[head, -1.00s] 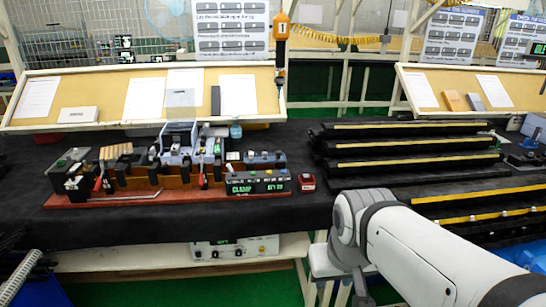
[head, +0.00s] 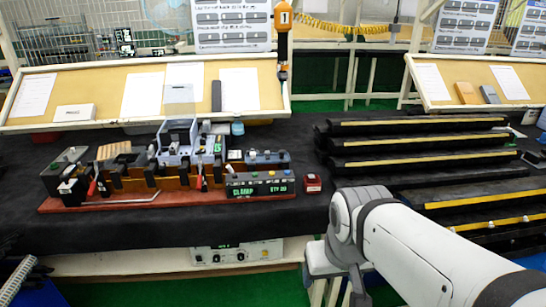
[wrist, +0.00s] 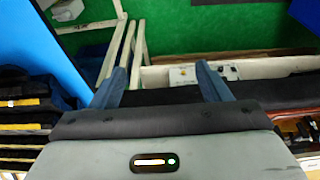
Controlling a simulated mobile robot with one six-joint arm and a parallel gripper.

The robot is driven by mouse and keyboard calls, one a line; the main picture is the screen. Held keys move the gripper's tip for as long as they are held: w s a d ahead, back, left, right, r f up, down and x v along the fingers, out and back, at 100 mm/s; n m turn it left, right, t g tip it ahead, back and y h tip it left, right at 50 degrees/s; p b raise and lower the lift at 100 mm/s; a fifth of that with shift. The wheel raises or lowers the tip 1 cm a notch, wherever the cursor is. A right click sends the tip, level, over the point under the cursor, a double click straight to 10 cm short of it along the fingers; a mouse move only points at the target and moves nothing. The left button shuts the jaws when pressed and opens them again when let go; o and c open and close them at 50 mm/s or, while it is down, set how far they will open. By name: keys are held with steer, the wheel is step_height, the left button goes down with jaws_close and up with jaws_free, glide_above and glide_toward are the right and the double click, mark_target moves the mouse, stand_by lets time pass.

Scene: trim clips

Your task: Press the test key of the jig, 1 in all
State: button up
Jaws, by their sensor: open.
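The jig (head: 125,203) is a long red-brown board with clamps, red-handled levers and blocks on a black-covered bench, left of centre in the head view. Its dark control box (head: 260,191) stands at the board's right end, with green lettering reading "CLAMP" and small coloured buttons on top. I cannot tell which button is the test key. My gripper (wrist: 158,83) shows in the wrist view with its two blue-grey fingers apart and nothing between them. It points toward the bench front and floor, clear of the jig.
A small red box (head: 312,183) stands right of the control box. Black racks with yellow strips (head: 420,143) fill the right side. A sloping pinboard (head: 60,98) stands behind the jig. A white instrument (head: 237,253) sits on a shelf below. An orange tool (head: 283,18) hangs above.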

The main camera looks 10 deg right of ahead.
steer(key=shift+w+f, duration=0.25)
steer(key=shift+w, duration=0.35)
steer(key=shift+c, duration=0.7)
steer(key=shift+s+r, duration=0.2)
steer(key=shift+s, duration=0.4)
steer(key=c, duration=0.3)
steer(key=shift+w+f, duration=0.1)
steer(key=shift+w, duration=0.15)
steer(key=c, duration=0.3)
steer(key=shift+s, duration=0.1)
jaws_close()
